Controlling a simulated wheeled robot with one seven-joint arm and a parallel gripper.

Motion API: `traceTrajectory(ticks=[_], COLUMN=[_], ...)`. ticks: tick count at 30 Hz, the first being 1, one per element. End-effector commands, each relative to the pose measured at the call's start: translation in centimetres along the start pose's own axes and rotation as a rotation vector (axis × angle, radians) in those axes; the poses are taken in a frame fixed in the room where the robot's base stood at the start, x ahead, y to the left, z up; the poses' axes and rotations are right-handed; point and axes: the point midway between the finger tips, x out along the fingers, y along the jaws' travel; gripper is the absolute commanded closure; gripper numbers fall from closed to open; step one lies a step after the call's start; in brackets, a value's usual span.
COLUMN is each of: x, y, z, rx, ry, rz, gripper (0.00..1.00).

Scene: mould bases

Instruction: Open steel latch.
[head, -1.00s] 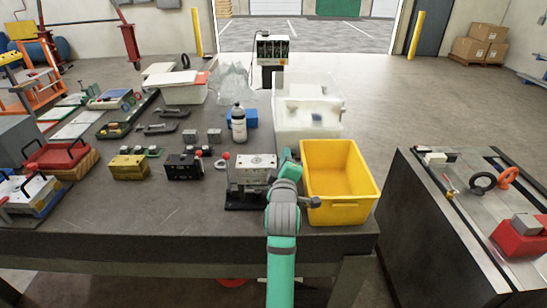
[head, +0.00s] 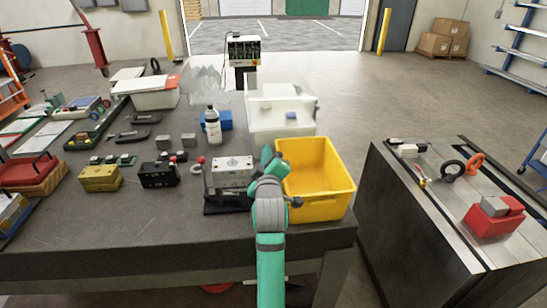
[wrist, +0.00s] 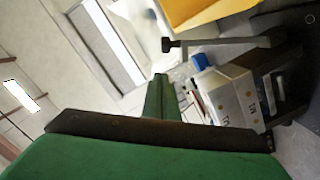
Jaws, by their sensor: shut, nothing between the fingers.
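The steel mould block (head: 232,172) stands on a dark base on the workbench, left of the yellow bin. A red ball knob (head: 201,160) rises at its left side. In the wrist view the block (wrist: 230,95) is at the right, with a grey latch bar (wrist: 225,42) ending in a dark knob beside it. My gripper (head: 267,154) is just right of the block, between it and the bin. It also shows in the wrist view (wrist: 160,82), shut and empty, apart from the bar. My arm hides the block's right end in the head view.
The yellow bin (head: 337,205) is close on the right. Black (head: 158,174) and brass (head: 101,178) blocks stand to the left, a bottle (head: 212,128) behind. A white tub (head: 262,125) is at the back. The bench front left is clear.

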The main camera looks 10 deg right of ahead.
Motion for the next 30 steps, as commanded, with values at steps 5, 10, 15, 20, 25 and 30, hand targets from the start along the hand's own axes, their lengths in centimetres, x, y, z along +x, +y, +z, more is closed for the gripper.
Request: traceTrajectory(ticks=[5, 10, 15, 20, 25, 30], x=[-3.6, -6.9, -9.1, -10.0, -10.2, -10.1], y=[-0.1, -0.2, -0.1, 0.0, 0.0, -0.1], z=[-0.7, -0.9, -0.8, -0.7, -0.7, -0.7], rx=[0.0, 0.0, 0.0, 0.0, 0.0, 0.0], ry=[0.005, 0.008, 0.007, 0.006, 0.005, 0.006], rz=[0.0, -0.001, 0.0, 0.001, 0.001, 0.001], gripper=[1.0, 1.0, 1.0, 1.0, 1.0, 1.0])
